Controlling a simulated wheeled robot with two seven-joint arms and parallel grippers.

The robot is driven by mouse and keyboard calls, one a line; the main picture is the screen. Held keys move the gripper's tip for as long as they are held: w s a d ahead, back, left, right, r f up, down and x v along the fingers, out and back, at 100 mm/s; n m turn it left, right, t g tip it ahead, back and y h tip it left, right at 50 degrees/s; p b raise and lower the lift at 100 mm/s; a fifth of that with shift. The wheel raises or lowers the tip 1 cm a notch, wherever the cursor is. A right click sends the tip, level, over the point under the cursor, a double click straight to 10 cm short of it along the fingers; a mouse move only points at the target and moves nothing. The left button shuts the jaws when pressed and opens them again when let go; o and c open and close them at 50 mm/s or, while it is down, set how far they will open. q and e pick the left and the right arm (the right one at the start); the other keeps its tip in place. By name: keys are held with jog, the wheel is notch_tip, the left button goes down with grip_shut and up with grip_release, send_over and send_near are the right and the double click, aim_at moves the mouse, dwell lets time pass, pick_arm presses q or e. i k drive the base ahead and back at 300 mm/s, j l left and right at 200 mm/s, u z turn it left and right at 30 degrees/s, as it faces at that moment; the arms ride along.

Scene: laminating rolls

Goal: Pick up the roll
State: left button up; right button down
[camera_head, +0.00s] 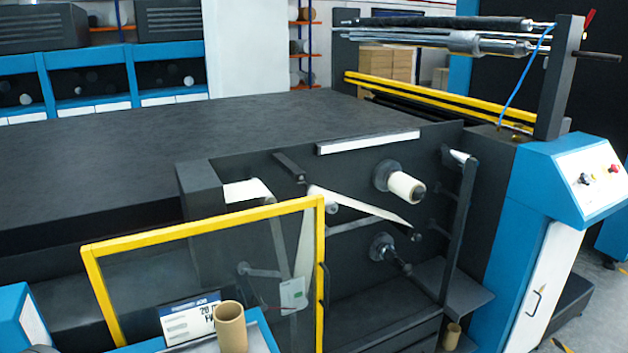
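A brown cardboard roll (230,328) stands upright at the bottom of the view, its hollow top open. It stands on a blue-edged surface (262,331), beside a printed sign (190,318). Another small brown roll (452,336) stands low at the machine's right side, partly cut off by the lower edge. Neither of my grippers shows in the view.
A yellow-framed clear guard door (205,223) stands in front of the machine's left part. A lower spindle (384,247) without a roll juts out. A blue control cabinet (575,172) is at the right. Shelves (300,45) and boxes (388,64) are behind.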

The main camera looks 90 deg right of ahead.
aim_at(400, 183)
jog(key=z, duration=0.5)
jog(key=j+z, duration=0.1)
jog(key=z, duration=0.9)
jog(key=j+z, duration=0.15)
jog(key=z, duration=0.85)
jog(key=j+z, duration=0.1)
jog(key=z, duration=0.85)
jog(key=k, duration=0.05)
